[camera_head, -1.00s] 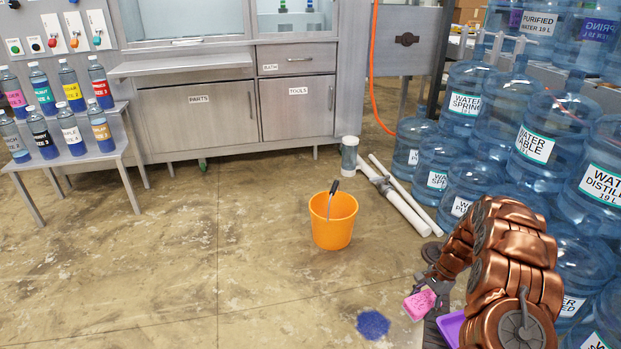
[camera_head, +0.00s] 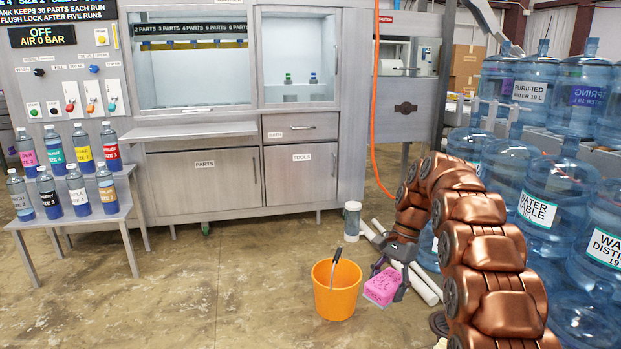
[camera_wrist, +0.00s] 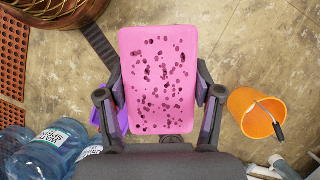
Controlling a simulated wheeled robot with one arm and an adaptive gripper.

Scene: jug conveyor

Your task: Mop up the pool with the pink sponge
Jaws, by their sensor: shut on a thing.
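The pink sponge (camera_head: 383,287) is full of dark holes and hangs in my gripper (camera_head: 386,272), just right of the orange bucket. In the wrist view the sponge (camera_wrist: 159,78) sits between the two fingers of my gripper (camera_wrist: 160,95), which are shut on its sides. The blue pool is not in view in either current picture; the lower floor is cut off in the head view.
An orange bucket (camera_head: 337,289) with a dark-gripped handle stands on the floor close to the sponge. White pipes (camera_head: 417,281) lie behind. Large blue water jugs (camera_head: 545,205) are stacked at right. A bench of small bottles (camera_head: 75,215) stands left.

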